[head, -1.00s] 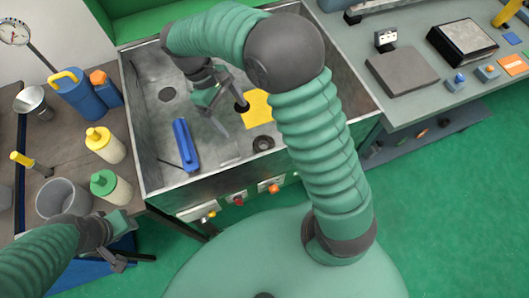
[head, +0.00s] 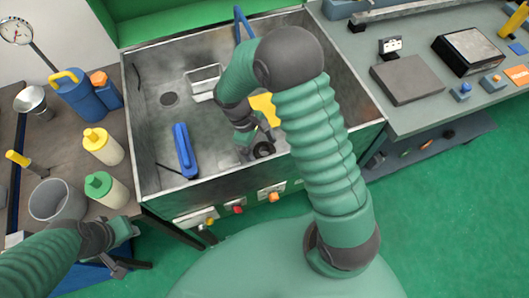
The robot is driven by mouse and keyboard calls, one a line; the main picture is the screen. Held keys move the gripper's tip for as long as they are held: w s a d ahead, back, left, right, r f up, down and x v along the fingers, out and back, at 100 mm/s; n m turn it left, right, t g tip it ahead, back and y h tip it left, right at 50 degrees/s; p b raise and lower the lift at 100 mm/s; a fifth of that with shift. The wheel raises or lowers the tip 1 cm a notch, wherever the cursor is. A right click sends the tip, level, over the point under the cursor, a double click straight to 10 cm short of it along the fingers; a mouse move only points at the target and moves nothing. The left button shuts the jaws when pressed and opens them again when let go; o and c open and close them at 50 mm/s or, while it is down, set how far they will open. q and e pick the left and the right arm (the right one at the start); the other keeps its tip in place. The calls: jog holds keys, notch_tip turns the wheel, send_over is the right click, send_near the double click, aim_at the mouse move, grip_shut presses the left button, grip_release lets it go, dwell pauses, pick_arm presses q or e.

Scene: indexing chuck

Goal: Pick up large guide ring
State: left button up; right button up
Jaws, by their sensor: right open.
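A dark guide ring (head: 264,150) lies on the floor of the metal basin (head: 160,135), near its front wall. My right gripper (head: 256,145) is open and low in the basin, right at the ring, with its fingers pointing down and partly covering it. I cannot tell whether the fingers touch the ring. My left gripper (head: 122,250) is at the lower left, outside the basin, open and empty.
A blue tool (head: 185,150) lies left of the ring, and a yellow piece (head: 265,106) lies behind it, partly hidden by my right arm. A metal tray (head: 203,80) stands farther back. Bottles (head: 103,147) stand on the left table. The basin walls surround my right gripper.

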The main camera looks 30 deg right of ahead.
jog(key=shift+a+r, duration=0.1)
grip_shut()
dwell(0.5)
